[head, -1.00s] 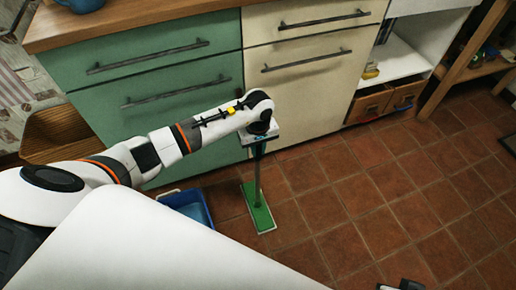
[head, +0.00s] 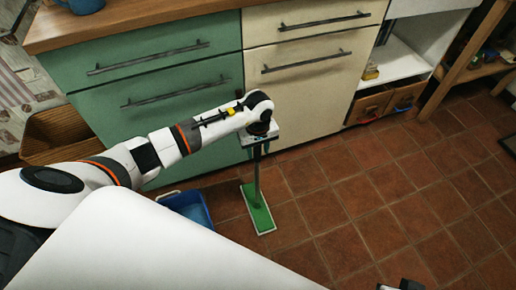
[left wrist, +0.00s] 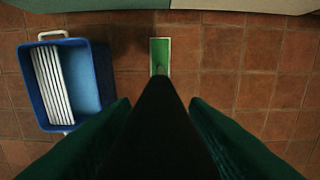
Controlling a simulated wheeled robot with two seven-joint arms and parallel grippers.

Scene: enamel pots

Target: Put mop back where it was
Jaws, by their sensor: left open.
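The mop stands upright on the tiled floor, with its flat green head (head: 259,212) lying on the tiles and its dark pole (head: 257,177) rising to my left gripper (head: 261,142). In the left wrist view the green head (left wrist: 160,54) lies straight ahead, and the dark pole (left wrist: 161,120) runs up between the two fingers of my left gripper (left wrist: 160,135). These jaws are open, one finger on each side of the pole. Whether a finger touches it, I cannot tell. A dark part at the bottom edge of the head view may be my right gripper (head: 402,285); its jaws cannot be made out.
A blue bucket (left wrist: 41,92) with a white slatted insert (left wrist: 52,80) stands on the floor left of the mop. Green drawers (head: 160,120) and cream drawers (head: 300,95) stand close behind. A wicker basket (head: 55,128) is at left. The floor (head: 385,205) to the right is clear.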

